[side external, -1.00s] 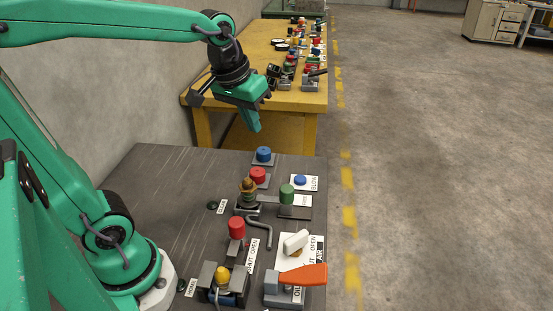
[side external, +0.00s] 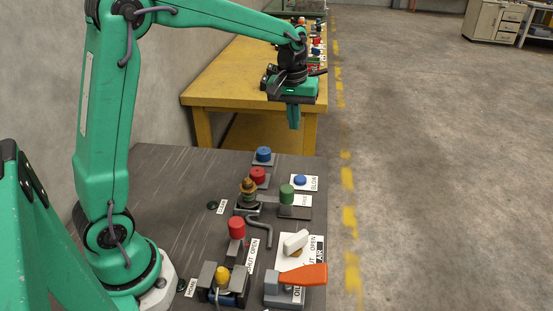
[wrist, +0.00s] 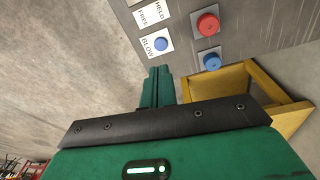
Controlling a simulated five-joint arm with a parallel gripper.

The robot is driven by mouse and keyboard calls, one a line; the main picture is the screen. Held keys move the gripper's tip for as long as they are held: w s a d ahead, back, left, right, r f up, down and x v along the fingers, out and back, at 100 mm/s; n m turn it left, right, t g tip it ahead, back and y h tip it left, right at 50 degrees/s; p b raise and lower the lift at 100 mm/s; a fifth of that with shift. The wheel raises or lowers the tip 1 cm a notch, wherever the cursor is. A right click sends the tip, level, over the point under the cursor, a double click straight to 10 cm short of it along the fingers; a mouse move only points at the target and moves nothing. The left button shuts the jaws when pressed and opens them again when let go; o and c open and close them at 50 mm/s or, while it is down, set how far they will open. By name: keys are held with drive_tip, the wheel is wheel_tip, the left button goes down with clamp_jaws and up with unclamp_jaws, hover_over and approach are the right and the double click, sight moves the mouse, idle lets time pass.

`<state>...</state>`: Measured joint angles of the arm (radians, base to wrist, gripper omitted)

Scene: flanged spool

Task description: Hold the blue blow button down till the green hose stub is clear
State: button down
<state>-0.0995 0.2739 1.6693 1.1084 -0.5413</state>
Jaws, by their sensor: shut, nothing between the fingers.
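The blue blow button (side external: 300,180) sits on a white plate marked BLOW, near the far right corner of the dark panel (side external: 170,190). It also shows in the wrist view (wrist: 161,43), just beyond my fingertips, and looks raised. A green cylinder (side external: 287,193), seemingly the hose stub, stands upright on a grey block just nearer than the button; it does not show in the wrist view. My gripper (side external: 294,127) is shut and empty, fingers pointing down, above the button and apart from it. The shut fingers also show in the wrist view (wrist: 157,76).
Blue (side external: 264,153) and red (side external: 258,174) knobs stand left of the button. A brass-topped fitting (side external: 248,187), another red knob (side external: 236,228), a white lever (side external: 296,241) and an orange handle (side external: 303,275) stand nearer. A yellow table (side external: 225,85) lies beyond the panel.

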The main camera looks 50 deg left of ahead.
drive_tip(key=n+g, duration=0.1)
drive_tip(key=n, duration=0.1)
hover_over(300, 178)
wheel_tip(300, 178, down, 5)
drive_tip(key=shift+f, duration=0.2)
wheel_tip(300, 178, down, 14)
drive_tip(key=shift+r, duration=0.15)
idle(0.8)
